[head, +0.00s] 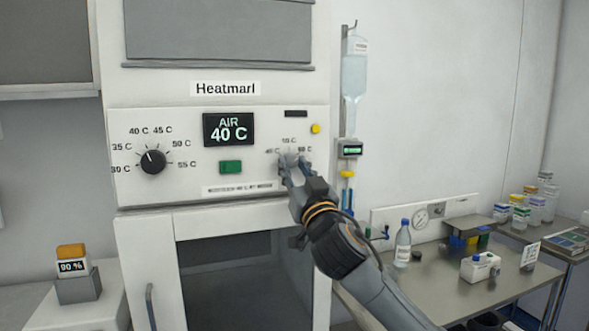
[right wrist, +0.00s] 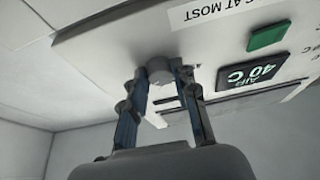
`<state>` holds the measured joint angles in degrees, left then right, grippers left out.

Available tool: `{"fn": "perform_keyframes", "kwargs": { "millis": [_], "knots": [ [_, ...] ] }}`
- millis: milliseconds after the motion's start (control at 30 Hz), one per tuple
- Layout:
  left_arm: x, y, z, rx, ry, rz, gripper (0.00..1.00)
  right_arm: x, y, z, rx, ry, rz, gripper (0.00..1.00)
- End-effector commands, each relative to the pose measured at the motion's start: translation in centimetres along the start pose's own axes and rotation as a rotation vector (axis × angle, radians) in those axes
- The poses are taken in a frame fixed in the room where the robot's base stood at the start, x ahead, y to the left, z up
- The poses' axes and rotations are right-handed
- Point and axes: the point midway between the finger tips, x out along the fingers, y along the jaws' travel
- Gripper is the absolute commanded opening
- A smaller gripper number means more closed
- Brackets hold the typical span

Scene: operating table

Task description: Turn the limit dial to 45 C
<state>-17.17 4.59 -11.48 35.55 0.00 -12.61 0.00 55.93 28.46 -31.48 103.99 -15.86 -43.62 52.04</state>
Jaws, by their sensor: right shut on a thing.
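My right gripper (head: 291,168) is shut on this knob. In the right wrist view the round knob (right wrist: 160,67) sits between the two fingertips (right wrist: 160,78). The fingers hide most of the dial and its pointer, so I cannot read its setting. A few temperature marks show around it, too small to read surely. My left gripper is not in view.
A black dial (head: 153,161) marked 30 C to 55 C is at the panel's left. The display (head: 228,129) reads AIR 40 C, above a green button (head: 230,167). A drip bag (head: 354,75) hangs right of the cabinet. A steel table (head: 450,285) with bottles stands lower right.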

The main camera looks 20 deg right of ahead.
Motion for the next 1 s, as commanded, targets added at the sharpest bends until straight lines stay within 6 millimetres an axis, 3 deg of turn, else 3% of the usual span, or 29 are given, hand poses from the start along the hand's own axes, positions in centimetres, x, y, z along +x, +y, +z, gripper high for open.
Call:
{"fn": "perform_keyframes", "kwargs": {
  "millis": [467,1000],
  "knots": [
    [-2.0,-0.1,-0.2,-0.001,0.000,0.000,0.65,0.2,0.3,-0.3,-0.150,-0.002,-0.061,0.00],
    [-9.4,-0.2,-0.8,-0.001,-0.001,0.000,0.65,0.4,0.8,-0.9,-0.614,-0.005,-0.253,0.00]
  ]
}}
